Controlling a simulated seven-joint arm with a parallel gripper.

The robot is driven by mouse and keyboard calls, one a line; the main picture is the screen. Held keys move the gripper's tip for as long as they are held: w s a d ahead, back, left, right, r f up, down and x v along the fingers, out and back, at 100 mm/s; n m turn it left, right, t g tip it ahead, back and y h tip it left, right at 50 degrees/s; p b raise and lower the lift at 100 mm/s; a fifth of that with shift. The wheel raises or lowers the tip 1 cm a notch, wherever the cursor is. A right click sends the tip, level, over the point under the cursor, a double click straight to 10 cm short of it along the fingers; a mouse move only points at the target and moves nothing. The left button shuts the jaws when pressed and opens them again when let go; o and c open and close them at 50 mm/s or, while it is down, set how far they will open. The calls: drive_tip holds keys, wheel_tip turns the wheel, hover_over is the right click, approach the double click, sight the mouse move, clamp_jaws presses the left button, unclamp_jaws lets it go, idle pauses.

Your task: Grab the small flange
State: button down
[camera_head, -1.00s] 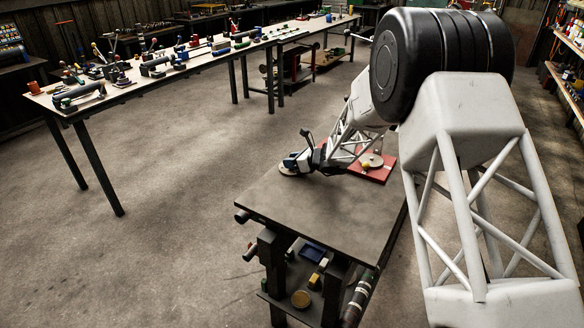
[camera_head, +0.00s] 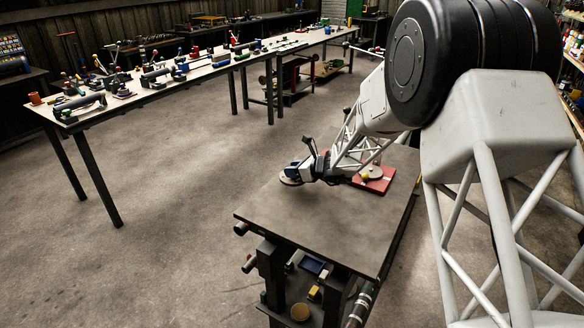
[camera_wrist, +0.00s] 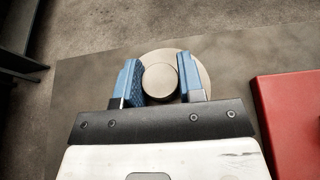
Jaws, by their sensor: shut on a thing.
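The small flange (camera_wrist: 160,84) is a pale round disc with a raised round hub, seen from above in the wrist view. My gripper (camera_wrist: 158,62) has its two blue jaws shut on the hub, one on each side. In the head view, my gripper (camera_head: 298,172) is low over the far left edge of the dark workbench. The flange's rim (camera_head: 288,181) shows beneath it there. I cannot tell whether the flange rests on the bench or is slightly above it.
A red plate (camera_head: 378,184) with another round disc (camera_head: 371,172) lies on the workbench (camera_head: 310,215) to the right of my gripper; the plate also shows in the wrist view (camera_wrist: 292,120). The bench's near part is clear. A long table (camera_head: 215,68) of tools stands behind.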

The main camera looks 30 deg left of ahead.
drive_tip(key=s+d, duration=0.2)
drive_tip(key=s, duration=0.1)
drive_tip(key=s+d, duration=0.3)
drive_tip(key=s+d+r, duration=0.1)
drive_tip(key=s+d, duration=0.2)
idle(0.3)
drive_tip(key=shift+w+d+r, duration=0.1)
drive_tip(key=shift+w, duration=0.05)
idle(0.5)
